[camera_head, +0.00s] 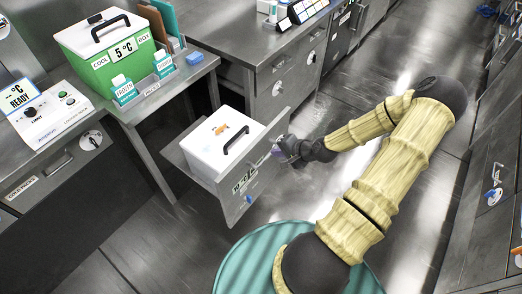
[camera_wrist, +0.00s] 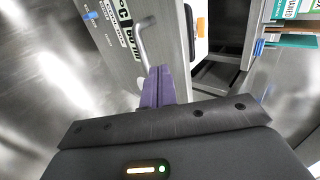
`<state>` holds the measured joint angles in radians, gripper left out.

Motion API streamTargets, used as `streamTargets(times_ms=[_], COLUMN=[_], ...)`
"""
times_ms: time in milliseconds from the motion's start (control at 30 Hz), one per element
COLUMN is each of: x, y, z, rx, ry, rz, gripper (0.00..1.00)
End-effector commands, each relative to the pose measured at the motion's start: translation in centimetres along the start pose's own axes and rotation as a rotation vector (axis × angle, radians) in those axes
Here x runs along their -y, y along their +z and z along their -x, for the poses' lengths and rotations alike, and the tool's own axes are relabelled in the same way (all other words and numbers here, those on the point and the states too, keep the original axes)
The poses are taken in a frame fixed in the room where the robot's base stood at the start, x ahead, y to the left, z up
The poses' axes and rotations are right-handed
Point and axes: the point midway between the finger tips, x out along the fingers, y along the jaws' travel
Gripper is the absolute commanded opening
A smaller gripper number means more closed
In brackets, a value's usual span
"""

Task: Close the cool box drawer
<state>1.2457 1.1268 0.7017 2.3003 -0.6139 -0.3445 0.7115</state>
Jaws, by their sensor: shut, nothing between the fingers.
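The cool box drawer (camera_head: 232,207) is pulled out from under the counter, and a white box with a black handle (camera_head: 213,146) stands inside it. Its front panel carries a "10 °C" label and a blue tag. In the wrist view the front panel (camera_wrist: 175,42) is close ahead, with its grey bar handle (camera_wrist: 146,42) just beyond my fingertips. My gripper (camera_head: 277,152) is at the outer side of the front panel, near its right end. Its purple fingers (camera_wrist: 158,85) are together and empty, very near the handle; I cannot tell whether they touch it.
A green cool box (camera_head: 106,55) marked 5 °C stands on the counter above left, beside small labelled packs (camera_head: 122,88). A control panel (camera_head: 48,112) is at the far left. A steel bench (camera_head: 262,45) stands behind. Open floor (camera_head: 330,95) lies right of the drawer.

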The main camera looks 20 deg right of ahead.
Motion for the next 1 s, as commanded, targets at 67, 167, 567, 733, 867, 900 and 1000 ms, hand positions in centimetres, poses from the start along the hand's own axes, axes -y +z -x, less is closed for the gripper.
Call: streamTargets(times_ms=[67,167,567,733,867,900,1000], x=[-0.1,-0.1,0.0,0.0,-0.1,-0.1,-0.1], y=[0.0,0.0,0.1,0.2,0.1,0.1,0.1], z=[0.0,-0.1,-4.3,-7.3,-9.0,-9.4,-9.9], rx=[0.000,0.001,0.004,0.004,0.004,0.003,0.002], ry=[0.001,0.001,0.002,0.002,0.003,0.003,0.003], rz=[0.001,0.001,0.003,0.003,0.002,0.002,0.002], gripper=[0.00,0.00,0.00,0.00,0.00,0.00,0.00])
